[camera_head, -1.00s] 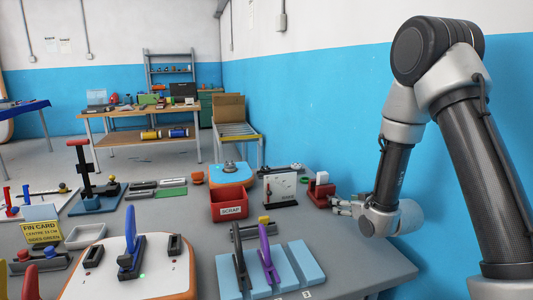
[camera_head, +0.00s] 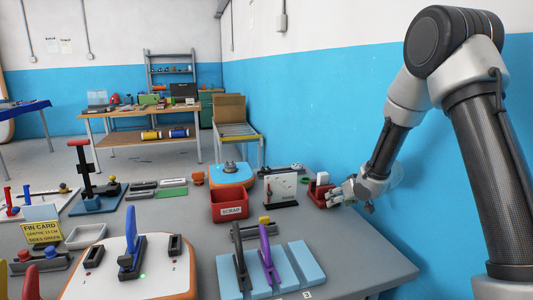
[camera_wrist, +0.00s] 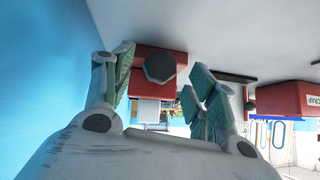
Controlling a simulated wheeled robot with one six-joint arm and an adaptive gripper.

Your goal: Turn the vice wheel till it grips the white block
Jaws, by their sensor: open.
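The red vice (camera_head: 316,195) stands near the right side of the grey bench. The white block (camera_head: 322,178) sits in it; its lower part is hidden. In the wrist view the red vice body (camera_wrist: 142,58) appears upside down, with the dark faceted wheel (camera_wrist: 160,67) on its near face. The white block (camera_wrist: 149,110) shows beyond the wheel. My gripper (camera_head: 332,195) is beside the vice, at its right. In the wrist view my gripper (camera_wrist: 160,70) is open, with the wheel between its fingers in the picture. I see no clear contact with the wheel.
A red SCRAP bin (camera_head: 230,204) is left of the vice, with a white upright panel (camera_head: 281,189) between them. The blue wall (camera_head: 340,110) runs close behind my arm.

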